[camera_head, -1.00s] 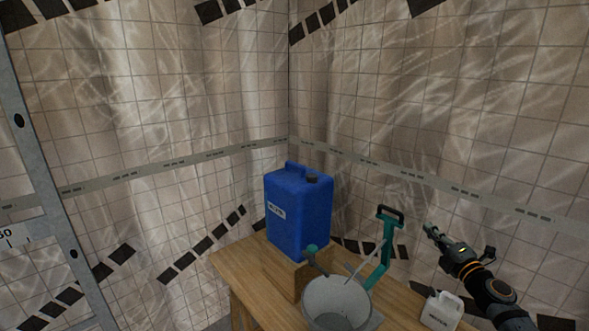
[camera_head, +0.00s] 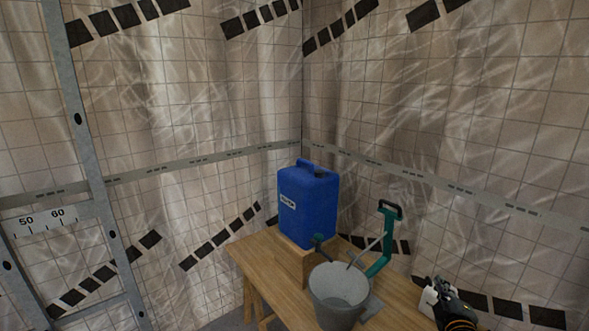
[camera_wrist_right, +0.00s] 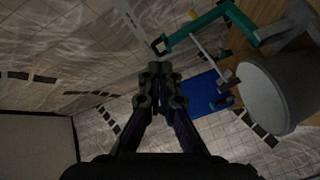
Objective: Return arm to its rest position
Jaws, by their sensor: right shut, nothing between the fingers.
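My right gripper (camera_wrist_right: 160,72) is shut and empty in the right wrist view, with its dark fingertips together. In the head view my right gripper (camera_head: 440,287) is foreshortened low at the right, overlapping a small white jug (camera_head: 427,302) and partly hiding it. I cannot tell whether they touch. My left gripper is not in view.
A wooden table (camera_head: 262,258) holds a blue canister (camera_head: 308,205), a grey bucket (camera_head: 338,296) and a green pump-like tool with a black handle (camera_head: 386,240). A metal frame (camera_head: 92,165) with a scale stands at left. Tiled walls meet behind the table.

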